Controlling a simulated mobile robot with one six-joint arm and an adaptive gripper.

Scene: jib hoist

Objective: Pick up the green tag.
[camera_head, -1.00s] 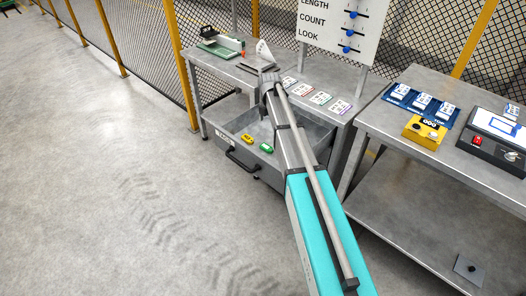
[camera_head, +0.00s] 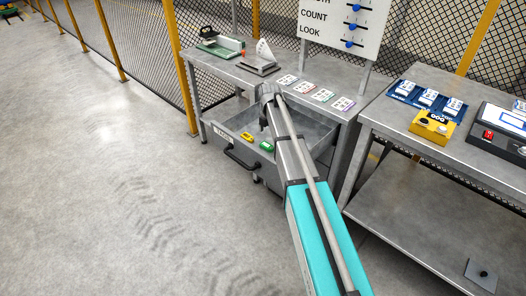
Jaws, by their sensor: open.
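The green tag (camera_head: 266,146) lies in the open drawer (camera_head: 309,128) under the left bench, close to its front. A yellow tag (camera_head: 246,136) lies to its left in the same drawer. My gripper (camera_head: 265,122) is at the end of my arm, above the drawer and a little above the green tag in the picture. It points downward and is small in this view. It is open, and I see nothing held in it. My arm covers part of the drawer's middle.
Coloured cards (camera_head: 322,94) lie on the left bench top (camera_head: 300,74), by a metal stand (camera_head: 262,58) and a green device (camera_head: 219,46). The right bench (camera_head: 387,116) carries a yellow button box (camera_head: 432,125) and blue trays. The floor at left is clear.

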